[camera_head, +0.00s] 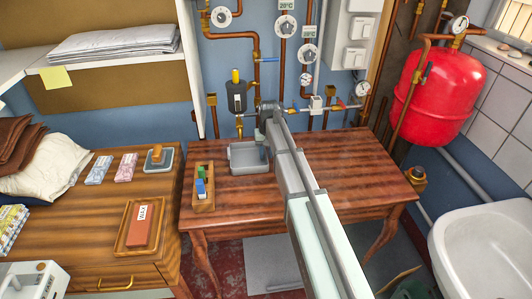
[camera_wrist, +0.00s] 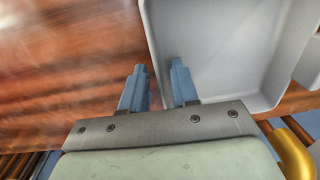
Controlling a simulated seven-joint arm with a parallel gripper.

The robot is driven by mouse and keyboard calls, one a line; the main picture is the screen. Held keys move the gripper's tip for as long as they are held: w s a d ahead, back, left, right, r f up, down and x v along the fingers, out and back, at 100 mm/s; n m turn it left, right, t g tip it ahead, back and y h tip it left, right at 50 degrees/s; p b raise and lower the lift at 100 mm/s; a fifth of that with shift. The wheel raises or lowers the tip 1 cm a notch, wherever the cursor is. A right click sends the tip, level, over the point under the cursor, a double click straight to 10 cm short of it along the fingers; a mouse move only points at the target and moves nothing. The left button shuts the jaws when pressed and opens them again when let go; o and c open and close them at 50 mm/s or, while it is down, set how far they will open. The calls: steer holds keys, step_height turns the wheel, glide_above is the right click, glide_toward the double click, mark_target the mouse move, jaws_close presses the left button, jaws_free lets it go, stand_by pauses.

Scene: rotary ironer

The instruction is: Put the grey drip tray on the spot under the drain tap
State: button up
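The grey drip tray (camera_head: 244,159) stands on the reddish wooden table (camera_head: 345,165), near its back edge; my arm hides its right part in the head view. In the wrist view the tray (camera_wrist: 215,45) fills the upper right. My gripper (camera_wrist: 159,68) is open, its two blue fingers apart. One finger is outside the tray wall and the other is over the inside, with the wall between them; contact cannot be told. In the head view the fingers are hidden. A brass tap (camera_head: 240,128) hangs below a dark, yellow-topped fitting, just above the tray's back left.
A wooden box (camera_head: 203,200) with blue and green items stands left of the tray. Copper pipes, gauges and valves (camera_head: 316,103) line the back wall. A red tank (camera_head: 438,95) and white basin (camera_head: 485,245) are at right. The table's right half is clear.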

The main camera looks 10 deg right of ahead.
steer(key=shift+o, duration=0.3)
steer(key=shift+r, duration=0.1)
step_height(320, 180, up, 12)
steer(key=shift+d, duration=0.3)
